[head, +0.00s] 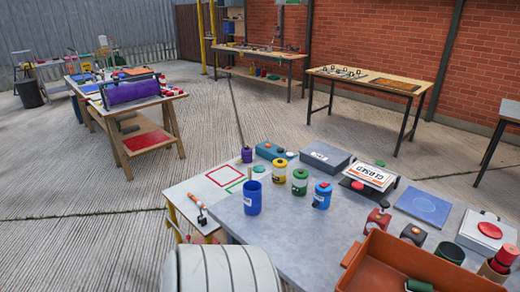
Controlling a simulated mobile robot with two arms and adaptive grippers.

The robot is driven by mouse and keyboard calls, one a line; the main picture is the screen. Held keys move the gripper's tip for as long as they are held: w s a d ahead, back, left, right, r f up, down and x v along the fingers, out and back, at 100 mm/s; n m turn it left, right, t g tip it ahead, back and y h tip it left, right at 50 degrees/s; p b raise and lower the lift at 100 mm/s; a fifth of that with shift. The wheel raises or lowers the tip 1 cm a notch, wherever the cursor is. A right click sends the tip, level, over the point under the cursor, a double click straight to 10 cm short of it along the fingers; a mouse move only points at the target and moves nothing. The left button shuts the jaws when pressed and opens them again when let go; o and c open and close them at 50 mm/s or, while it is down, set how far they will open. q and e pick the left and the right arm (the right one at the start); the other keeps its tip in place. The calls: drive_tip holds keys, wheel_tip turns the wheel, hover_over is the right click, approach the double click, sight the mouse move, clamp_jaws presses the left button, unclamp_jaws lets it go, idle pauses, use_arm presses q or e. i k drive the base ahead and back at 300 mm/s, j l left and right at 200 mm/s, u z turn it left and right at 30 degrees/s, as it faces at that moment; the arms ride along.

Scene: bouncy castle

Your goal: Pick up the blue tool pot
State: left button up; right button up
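The blue tool pot (252,198) stands upright near the left front part of the grey work table (300,238). It is a plain blue cylinder, and a light wooden handle end shows above its rim. What else it holds is hidden. A second blue container (322,195), with a label and a lid, stands to its right. Neither of my grippers is in view.
A yellow can (279,171) and a green can (300,182) stand behind the pot. A white board (213,183) with red and green outlines lies to its left, with an orange-handled tool (200,212). An orange-brown crate (410,266) fills the front right.

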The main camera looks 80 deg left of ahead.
sight(252, 190)
drive_tip(key=u, duration=2.45)
drive_tip(key=i+j+z, duration=0.1)
drive_tip(key=j+z, duration=0.15)
drive_tip(key=z, duration=0.2)
drive_tip(key=j+z, duration=0.25)
drive_tip(key=z, duration=0.2)
drive_tip(key=j+z, duration=0.25)
drive_tip(key=z, duration=0.15)
drive_tip(key=j+z, duration=0.25)
drive_tip(key=z, duration=0.2)
